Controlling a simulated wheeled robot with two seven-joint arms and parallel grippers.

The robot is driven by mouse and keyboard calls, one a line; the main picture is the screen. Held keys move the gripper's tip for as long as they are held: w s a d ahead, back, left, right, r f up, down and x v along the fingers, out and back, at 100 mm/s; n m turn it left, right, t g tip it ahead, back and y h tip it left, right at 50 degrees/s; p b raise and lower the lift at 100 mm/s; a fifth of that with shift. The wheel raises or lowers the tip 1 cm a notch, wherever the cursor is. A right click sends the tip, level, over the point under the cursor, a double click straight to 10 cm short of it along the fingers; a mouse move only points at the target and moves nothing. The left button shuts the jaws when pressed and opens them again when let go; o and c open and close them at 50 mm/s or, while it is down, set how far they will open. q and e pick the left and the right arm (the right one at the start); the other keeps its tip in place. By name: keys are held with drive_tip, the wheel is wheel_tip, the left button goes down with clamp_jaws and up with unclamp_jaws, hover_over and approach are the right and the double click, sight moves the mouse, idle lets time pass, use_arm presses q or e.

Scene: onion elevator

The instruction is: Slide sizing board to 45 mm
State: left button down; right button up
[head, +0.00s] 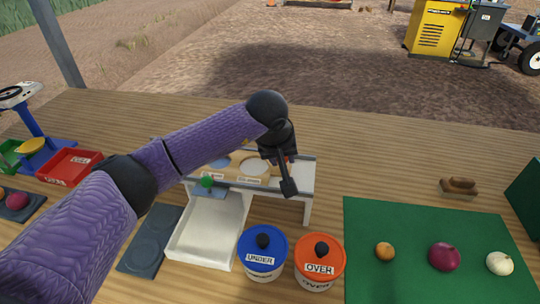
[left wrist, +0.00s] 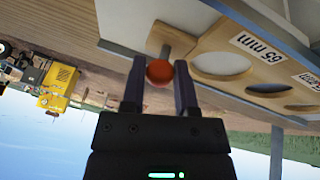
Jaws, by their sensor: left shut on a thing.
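The tan wooden sizing board (head: 237,164) lies in a pale stand (head: 308,178) at the middle of the table. Two of its round holes show in the head view. In the left wrist view the board (left wrist: 188,45) has several holes of different sizes and a "65 mm" label (left wrist: 258,47). My left gripper (head: 287,165) is over the board's right end and hides part of it. In the left wrist view its fingers (left wrist: 159,84) are shut on a red round knob (left wrist: 160,71) on a short peg at the board's end. My right gripper is not in view.
A green knob (head: 207,181) is at the stand's front. A white tray (head: 177,250) lies below it. A blue "UNDER" bucket (head: 262,262) and an orange "OVER" bucket (head: 319,268) stand in front. A green mat (head: 410,225) with onions is at right.

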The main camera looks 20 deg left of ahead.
use_arm(q)
drive_tip(key=shift+w+d+b, duration=0.2)
drive_tip(key=shift+w+d, duration=0.05)
drive_tip(key=shift+d, duration=0.65)
drive_tip(key=shift+w+d+b, duration=0.15)
drive_tip(key=shift+w+d, duration=0.05)
drive_tip(key=shift+d, duration=0.65)
drive_tip(key=shift+w+d+f+b, duration=0.1)
drive_tip(key=shift+w+d+b, duration=0.1)
drive_tip(key=shift+d, duration=0.5)
drive_tip(key=shift+w+d+b, duration=0.15)
drive_tip(key=shift+d+b, duration=0.05)
drive_tip(key=shift+d, duration=0.45)
drive_tip(key=shift+w+d+b, duration=0.2)
drive_tip(key=shift+d+b, duration=0.1)
drive_tip(key=shift+d, duration=0.75)
drive_tip(key=shift+c, duration=1.4)
unclamp_jaws()
drive_tip(key=shift+d, duration=0.1)
